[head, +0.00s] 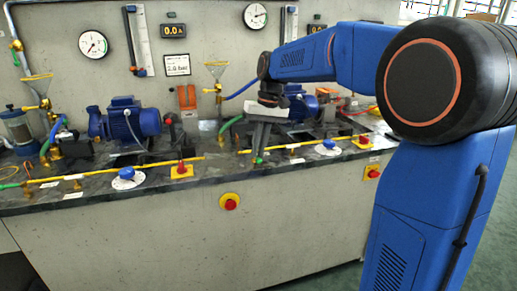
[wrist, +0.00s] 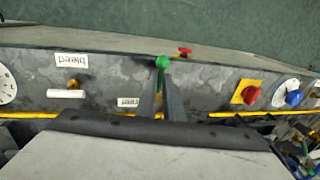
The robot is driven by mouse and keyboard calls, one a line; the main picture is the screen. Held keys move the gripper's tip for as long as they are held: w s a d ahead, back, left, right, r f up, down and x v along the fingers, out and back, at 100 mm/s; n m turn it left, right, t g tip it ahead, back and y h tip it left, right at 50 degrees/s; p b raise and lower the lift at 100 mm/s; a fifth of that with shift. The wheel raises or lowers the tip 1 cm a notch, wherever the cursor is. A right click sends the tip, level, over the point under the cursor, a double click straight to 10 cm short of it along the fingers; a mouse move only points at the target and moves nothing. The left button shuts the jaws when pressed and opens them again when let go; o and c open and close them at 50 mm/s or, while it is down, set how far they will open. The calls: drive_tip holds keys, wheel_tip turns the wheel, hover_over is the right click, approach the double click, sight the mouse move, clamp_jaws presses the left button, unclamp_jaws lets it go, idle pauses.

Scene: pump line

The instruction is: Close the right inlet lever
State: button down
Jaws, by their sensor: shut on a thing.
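The right inlet lever appears to be the green-tipped handle (wrist: 163,62) at the front edge of the bench in the wrist view; its green tip also shows small in the head view (head: 257,161). My gripper (wrist: 162,80) points down over the bench with its two grey fingers close together around this handle, and the green tip sticks out past them. In the head view my gripper (head: 258,152) reaches down at the left part of the right yellow pipe (head: 290,146). The lever's base and pivot are hidden behind the fingers, so its exact angle is unclear.
A white bleed handle (wrist: 66,94) lies to one side in the wrist view. A red knob on a yellow plate (wrist: 247,93) and a blue knob (wrist: 294,98) are on the other side. A red emergency button (head: 230,202) is on the bench front.

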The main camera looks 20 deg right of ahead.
drive_tip(key=m, duration=0.1)
drive_tip(key=a+m, duration=0.1)
drive_tip(key=m, duration=0.1)
drive_tip(key=shift+a+m+t, duration=0.1)
drive_tip(key=shift+m+t, duration=0.2)
drive_tip(key=shift+t, duration=0.1)
drive_tip(key=m, duration=0.1)
drive_tip(key=a+m, duration=0.1)
drive_tip(key=m, duration=0.3)
drive_tip(key=shift+w+a+t+h, duration=0.3)
drive_tip(key=shift+t, duration=0.1)
drive_tip(key=m, duration=0.3)
drive_tip(key=w+a+m, duration=0.1)
drive_tip(key=m, duration=0.1)
drive_tip(key=shift+h, duration=0.4)
drive_tip(key=shift+w+a+m+t+h, duration=0.1)
drive_tip(key=shift+w+m+t+h, duration=0.2)
drive_tip(key=shift+m, duration=0.8)
drive_tip(key=shift+w+a+m+h, duration=0.1)
drive_tip(key=shift+w+m, duration=0.25)
drive_tip(key=shift+m, duration=0.75)
drive_tip(key=c, duration=1.9)
unclamp_jaws()
drive_tip(key=shift+o, duration=0.2)
drive_tip(key=s+r, duration=0.3)
drive_tip(key=r, duration=1.4)
drive_tip(key=shift+s, duration=0.2)
